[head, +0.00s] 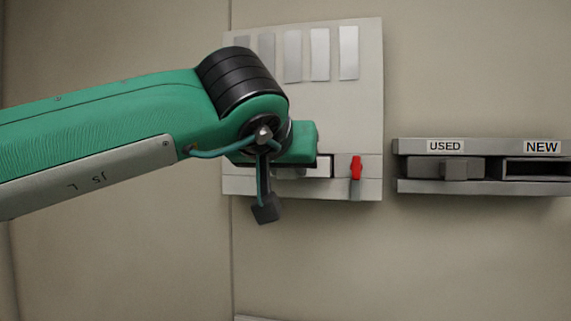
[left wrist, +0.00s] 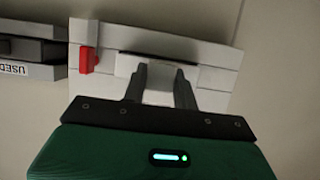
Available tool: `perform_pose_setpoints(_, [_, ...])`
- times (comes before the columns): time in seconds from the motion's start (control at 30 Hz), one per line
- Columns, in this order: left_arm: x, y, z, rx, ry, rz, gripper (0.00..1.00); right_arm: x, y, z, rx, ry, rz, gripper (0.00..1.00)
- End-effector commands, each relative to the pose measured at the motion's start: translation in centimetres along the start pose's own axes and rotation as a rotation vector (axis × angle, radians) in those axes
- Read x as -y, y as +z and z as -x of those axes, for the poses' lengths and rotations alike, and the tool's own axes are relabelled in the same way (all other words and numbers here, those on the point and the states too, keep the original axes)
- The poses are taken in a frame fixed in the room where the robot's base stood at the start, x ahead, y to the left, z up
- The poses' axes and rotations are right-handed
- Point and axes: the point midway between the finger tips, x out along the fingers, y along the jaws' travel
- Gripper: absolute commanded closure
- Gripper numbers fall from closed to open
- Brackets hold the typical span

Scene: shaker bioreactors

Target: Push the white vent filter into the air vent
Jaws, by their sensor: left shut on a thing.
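The white vent filter (left wrist: 160,97) sits between the two dark fingers of my left gripper (left wrist: 162,82), which is shut on it. The air vent (left wrist: 127,66) is a dark-edged slot in the lower part of the white wall panel, straight ahead of the fingers. The filter's far end meets the slot area; how deep it sits I cannot tell. In the head view my left gripper (head: 293,172) is at the panel's lower strip, with its fingers and the filter mostly hidden by the green wrist. My right gripper is not in view.
A red lever (head: 356,168) is on the panel (head: 345,110) just right of the vent in the head view. It also shows in the left wrist view (left wrist: 88,60). A grey shelf (head: 480,187) labelled USED and NEW is farther right. The wall below is clear.

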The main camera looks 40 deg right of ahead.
Motion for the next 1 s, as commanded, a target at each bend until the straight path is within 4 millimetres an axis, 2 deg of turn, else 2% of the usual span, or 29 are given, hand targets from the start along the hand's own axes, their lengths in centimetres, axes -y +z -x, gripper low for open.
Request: perform_pose_setpoints(1.0, [0.03, -0.44, -0.92, 0.000, -0.001, 0.000, 0.95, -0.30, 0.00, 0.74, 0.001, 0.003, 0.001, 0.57])
